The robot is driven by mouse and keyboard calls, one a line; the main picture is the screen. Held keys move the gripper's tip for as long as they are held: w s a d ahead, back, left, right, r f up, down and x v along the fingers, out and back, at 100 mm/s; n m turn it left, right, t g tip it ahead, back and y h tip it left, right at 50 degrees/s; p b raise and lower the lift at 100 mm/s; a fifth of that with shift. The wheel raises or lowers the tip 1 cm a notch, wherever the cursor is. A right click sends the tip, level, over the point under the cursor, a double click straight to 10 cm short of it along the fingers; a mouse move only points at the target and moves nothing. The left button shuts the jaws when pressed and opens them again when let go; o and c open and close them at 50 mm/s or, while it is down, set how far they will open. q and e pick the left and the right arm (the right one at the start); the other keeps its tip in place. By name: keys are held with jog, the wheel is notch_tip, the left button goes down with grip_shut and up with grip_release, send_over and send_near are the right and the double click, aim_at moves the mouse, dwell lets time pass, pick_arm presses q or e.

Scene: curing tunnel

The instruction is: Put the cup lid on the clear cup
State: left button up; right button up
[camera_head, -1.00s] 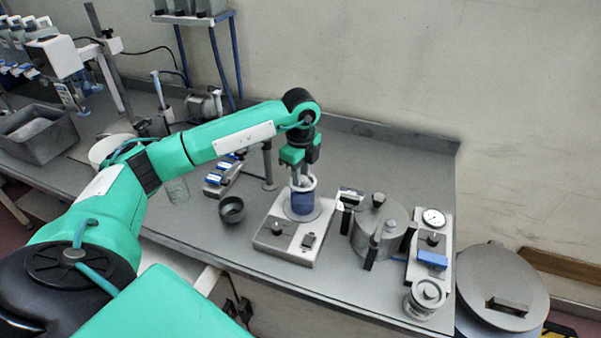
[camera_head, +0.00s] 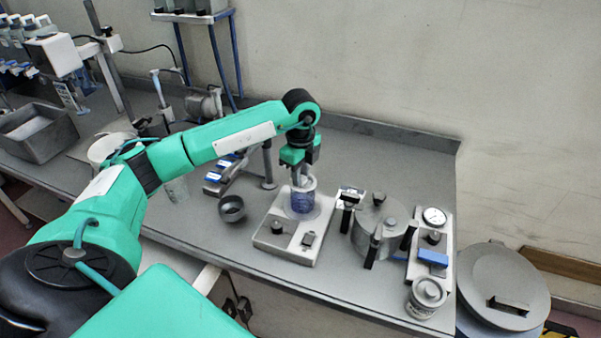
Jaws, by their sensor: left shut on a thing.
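A clear cup (camera_head: 302,203) with blue contents stands upright on a pale, flat device with a knob. My left gripper (camera_head: 301,178) points straight down over the cup's mouth. It is shut on a small pale thing at the top of the cup, which looks like the cup lid (camera_head: 303,184); the fingers hide most of it. I cannot tell whether the lid rests on the rim or is just above it. My right gripper is not in view.
The pale device (camera_head: 277,242) sits mid-bench. A dark bowl (camera_head: 232,209) is on its left. A metal pot (camera_head: 377,232) with dark handles, a gauge unit (camera_head: 434,218) and a lidded jar (camera_head: 425,299) are on the right. Another clear vessel (camera_head: 177,190) stands beside my arm.

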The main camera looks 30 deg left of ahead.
pick_arm(q)
jog(key=shift+f, duration=0.1)
dwell(0.3)
jog(key=o, duration=1.5)
jog(key=shift+r+p, duration=2.15)
jog(key=shift+r, duration=1.4)
jog(key=shift+d+f, duration=0.1)
